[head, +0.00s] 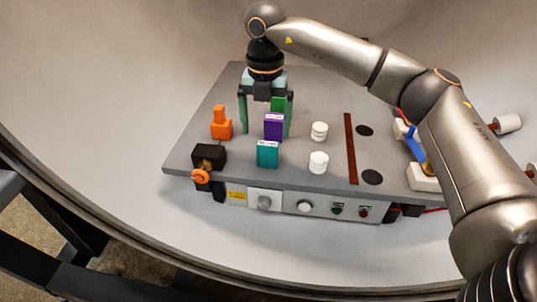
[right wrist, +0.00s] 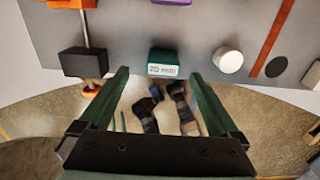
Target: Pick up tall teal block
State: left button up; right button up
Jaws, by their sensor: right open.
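The teal block (head: 267,155) stands upright near the front edge of the grey panel (head: 205,130), with a white label on it. It also shows in the right wrist view (right wrist: 164,57), its labelled face towards the camera. My right gripper (head: 265,131) is open and points down above the panel, its fingers either side of the purple block in the head view. In the right wrist view the fingertips (right wrist: 159,74) appear on either side of the teal block, with nothing held. Whether they are level with the block I cannot tell. My left gripper is not in view.
A purple block (head: 274,127) stands behind the teal one, and a green block (head: 278,104) behind that. Orange pieces (head: 221,127) and a black block (head: 208,156) are at left. White cylinders (head: 319,162) stand at right, before a brown strip (head: 351,150).

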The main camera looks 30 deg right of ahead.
aim_at(268, 143)
jog(key=f, duration=0.8)
jog(key=shift+s+d, duration=0.1)
jog(key=shift+s, duration=0.2)
jog(key=shift+r, duration=0.1)
grip_shut()
dwell(0.3)
